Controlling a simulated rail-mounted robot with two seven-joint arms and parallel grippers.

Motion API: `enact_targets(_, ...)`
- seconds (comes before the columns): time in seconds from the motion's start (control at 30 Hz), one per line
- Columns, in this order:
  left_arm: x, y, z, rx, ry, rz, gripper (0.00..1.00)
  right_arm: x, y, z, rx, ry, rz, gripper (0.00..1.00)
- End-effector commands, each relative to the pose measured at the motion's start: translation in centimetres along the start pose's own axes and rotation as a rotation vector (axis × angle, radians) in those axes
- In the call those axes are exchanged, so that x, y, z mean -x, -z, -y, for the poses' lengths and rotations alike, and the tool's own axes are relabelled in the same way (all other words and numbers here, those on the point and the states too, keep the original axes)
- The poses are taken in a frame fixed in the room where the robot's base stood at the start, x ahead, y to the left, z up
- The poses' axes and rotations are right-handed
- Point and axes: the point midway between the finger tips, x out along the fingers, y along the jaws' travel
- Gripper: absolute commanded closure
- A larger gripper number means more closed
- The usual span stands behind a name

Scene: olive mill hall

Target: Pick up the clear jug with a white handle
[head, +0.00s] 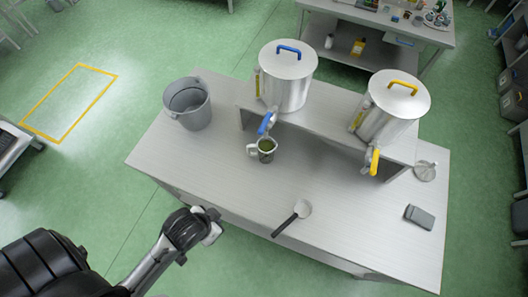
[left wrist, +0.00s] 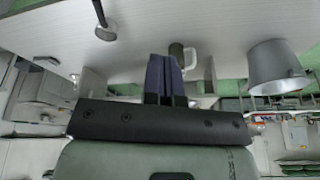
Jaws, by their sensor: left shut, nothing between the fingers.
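The clear jug (head: 267,150) stands upright on the table below the blue-handled tap, with green contents and its white handle (head: 252,150) on the left side. In the left wrist view, which looks upside down, the jug (left wrist: 176,50) is partly hidden behind my fingers, and its white handle (left wrist: 191,57) shows beside them. My left gripper (head: 214,224) is near the table's front edge, in front and to the left of the jug and apart from it. In the left wrist view its fingers (left wrist: 164,62) are together and empty. My right gripper is not in view.
Two lidded steel tanks with a blue tap (head: 266,123) and a yellow tap (head: 374,161) stand on a raised shelf (head: 330,126). A grey bucket (head: 188,106) is at left. A dark-handled ladle (head: 291,217) and a grey box (head: 419,217) lie on the table (head: 350,225).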

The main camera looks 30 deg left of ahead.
Motion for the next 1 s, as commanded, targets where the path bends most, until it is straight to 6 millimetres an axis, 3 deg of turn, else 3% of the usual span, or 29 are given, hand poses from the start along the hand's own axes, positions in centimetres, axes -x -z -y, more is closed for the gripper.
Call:
enact_targets(0.27,0.0,0.0,0.0,0.0,0.0,0.0,1.0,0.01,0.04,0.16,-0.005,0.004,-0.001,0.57)
enact_targets(0.77,0.0,0.0,0.0,0.0,0.0,0.0,0.54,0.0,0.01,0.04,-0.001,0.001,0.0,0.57)
enact_targets(1.0,-0.17,0.01,0.04,-0.003,0.002,-0.002,0.53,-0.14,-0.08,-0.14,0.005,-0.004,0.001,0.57)
